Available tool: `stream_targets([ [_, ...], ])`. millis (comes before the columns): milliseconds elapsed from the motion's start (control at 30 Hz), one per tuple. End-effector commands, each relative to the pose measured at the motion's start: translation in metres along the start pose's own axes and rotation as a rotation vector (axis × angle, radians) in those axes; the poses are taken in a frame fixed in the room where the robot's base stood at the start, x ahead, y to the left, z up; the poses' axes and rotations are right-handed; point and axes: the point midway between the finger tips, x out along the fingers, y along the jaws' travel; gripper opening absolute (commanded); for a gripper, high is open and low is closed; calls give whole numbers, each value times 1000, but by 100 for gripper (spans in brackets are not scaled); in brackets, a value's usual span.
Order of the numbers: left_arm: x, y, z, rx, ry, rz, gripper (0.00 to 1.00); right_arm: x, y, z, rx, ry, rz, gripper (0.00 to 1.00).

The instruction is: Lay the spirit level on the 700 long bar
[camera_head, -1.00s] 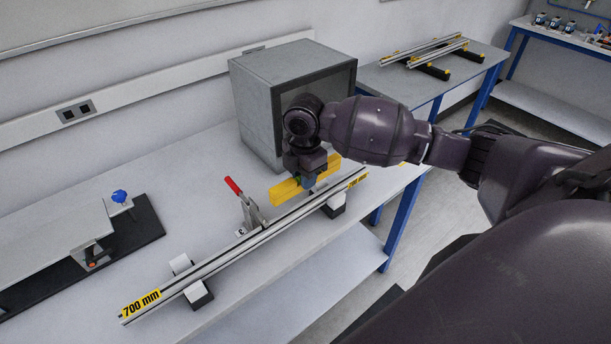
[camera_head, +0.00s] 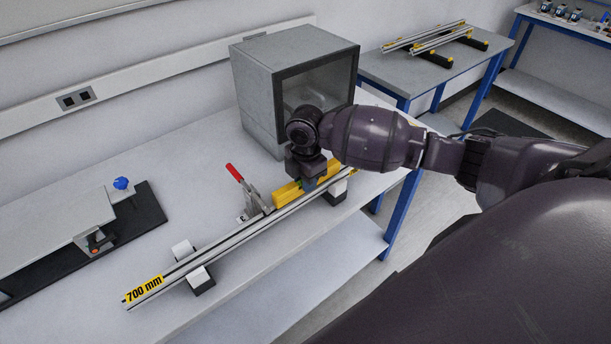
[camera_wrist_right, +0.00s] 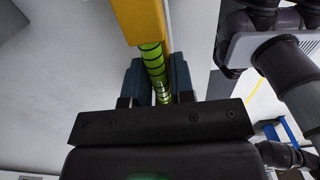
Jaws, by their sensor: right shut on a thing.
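The spirit level (camera_head: 287,194) is a yellow block with a green vial. My right gripper (camera_head: 313,181) is shut on it from above. In the right wrist view the level's yellow end (camera_wrist_right: 140,20) and green vial (camera_wrist_right: 153,62) show between the fingers of my right gripper (camera_wrist_right: 159,84). The 700 long bar (camera_head: 225,247) is a grooved metal profile with a "700 mm" label at its near left end. The level lines up with the bar's far right part, at or just above its top; I cannot tell if they touch. My left gripper is out of view.
The bar lies on white and black supports (camera_head: 187,252). A red-handled toggle clamp (camera_head: 246,190) stands close behind it. A grey box (camera_head: 262,85) with a dark front stands behind my right gripper. A fixture with a blue knob (camera_head: 121,183) is at left. More bars (camera_head: 430,38) lie on a far table.

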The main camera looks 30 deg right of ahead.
Motion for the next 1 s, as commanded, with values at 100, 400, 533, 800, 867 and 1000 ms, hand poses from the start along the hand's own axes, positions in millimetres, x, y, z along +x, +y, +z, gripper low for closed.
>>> stream_targets([
  [100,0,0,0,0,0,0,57,0,0,0,0,0,0,0],
  [400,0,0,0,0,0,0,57,2,0,0,0,0,0,0],
  [533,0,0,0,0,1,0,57,4,0,0,0,0,0,0],
  [800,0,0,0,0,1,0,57,5,0,0,0,0,0,0],
  [867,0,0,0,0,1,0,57,5,0,0,0,0,0,0],
  [1000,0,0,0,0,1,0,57,6,0,0,0,0,0,0],
])
